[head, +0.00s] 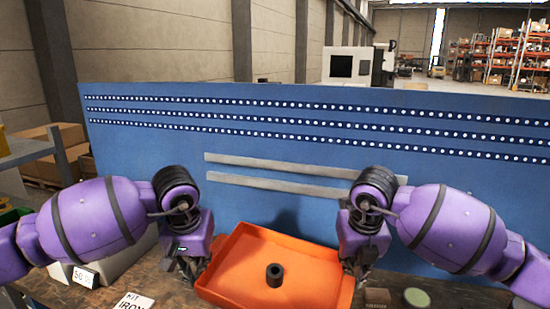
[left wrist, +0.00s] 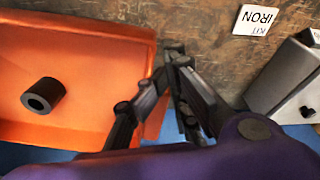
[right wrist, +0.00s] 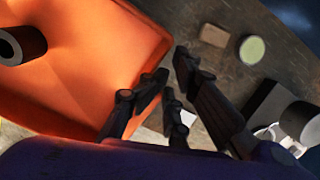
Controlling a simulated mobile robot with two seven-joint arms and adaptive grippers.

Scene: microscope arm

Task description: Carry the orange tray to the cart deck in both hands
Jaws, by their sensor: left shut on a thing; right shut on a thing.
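The orange tray (head: 240,290) is between my two grippers, in front of the blue panel, and looks tilted in the head view. My left gripper (head: 192,272) is shut on the tray's left wall, seen closer in the left wrist view (left wrist: 168,70). My right gripper (head: 358,272) is shut on the tray's right wall, also in the right wrist view (right wrist: 172,75). The cart deck is not clearly seen.
The brown bench top (head: 165,285) lies below. A card reading "KIT IRON" (head: 133,303) and a grey box with a "50" label (head: 120,262) are at left. A brown block (head: 377,297) and a green disc (head: 417,298) are at right. The blue panel (head: 300,225) closes off the back.

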